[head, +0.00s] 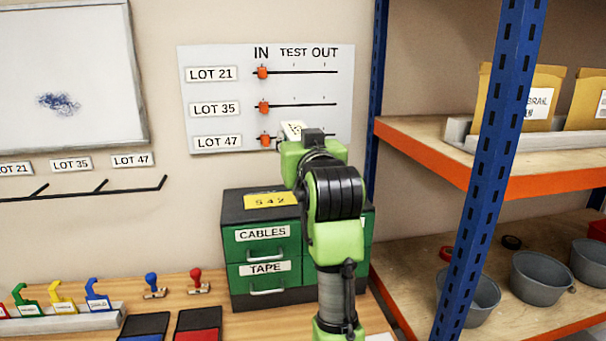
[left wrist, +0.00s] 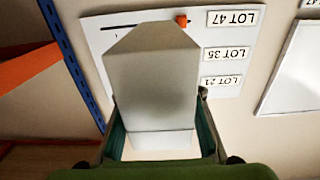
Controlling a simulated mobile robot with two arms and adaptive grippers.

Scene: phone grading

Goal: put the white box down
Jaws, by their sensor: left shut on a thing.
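The white box (left wrist: 152,88) fills the middle of the left wrist view, between the two fingers of my left gripper (left wrist: 160,112). The gripper is shut on it. In the head view only a small pale corner of the box (head: 293,129) shows past my green wrist, in front of the LOT 47 row of the wall board. My arm hides the rest of the box and the fingers there. The box is held up, above the level of the drawer cabinet's top. My right gripper is in neither view.
A green drawer cabinet (head: 263,234) with a yellow top label stands on the wooden bench (head: 205,313). Hooks, two stamps and dark and red pads lie to its left. A blue-posted shelf (head: 490,170) with envelopes and grey bowls is at the right. The board (head: 220,60) hangs behind.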

